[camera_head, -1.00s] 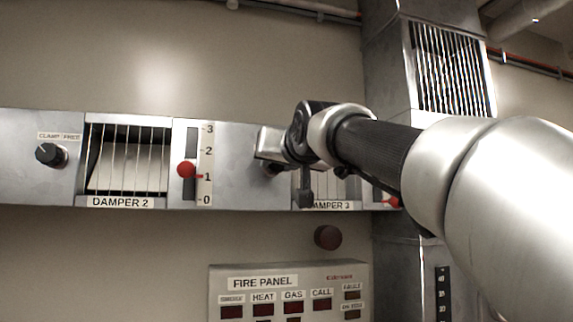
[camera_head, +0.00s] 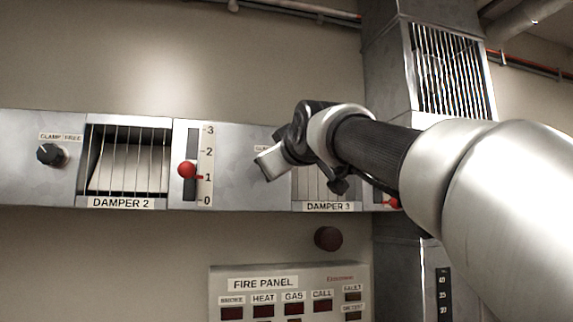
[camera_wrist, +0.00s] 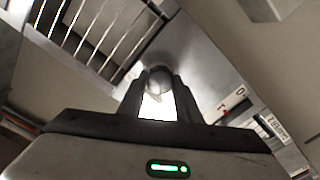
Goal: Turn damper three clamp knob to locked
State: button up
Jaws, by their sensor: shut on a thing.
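The damper three clamp knob shows in the wrist view as a small round grey knob (camera_wrist: 160,76) between my fingertips. My gripper (camera_wrist: 160,92) is shut on it, one finger on each side. In the head view my gripper (camera_head: 268,164) is at the panel just left of the damper 3 grille (camera_head: 322,188), rolled to a slant, and it hides the knob. The knob's label (camera_head: 262,148) is mostly covered, so the pointer setting cannot be read.
Damper 2 (camera_head: 128,160) is to the left, with its own clamp knob (camera_head: 50,154) and a red slider knob (camera_head: 187,170) near 1. A fire panel (camera_head: 290,283) and a dark red round button (camera_head: 327,238) are below. A metal duct (camera_head: 400,60) rises behind my arm.

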dwell(0.4)
jog(key=o, duration=1)
jog(key=shift+s, duration=0.1)
jog(key=b+v, duration=0.4)
jog(key=v, duration=1.3)
jog(key=shift+s+r, duration=0.1)
jog(key=shift+s, duration=0.05)
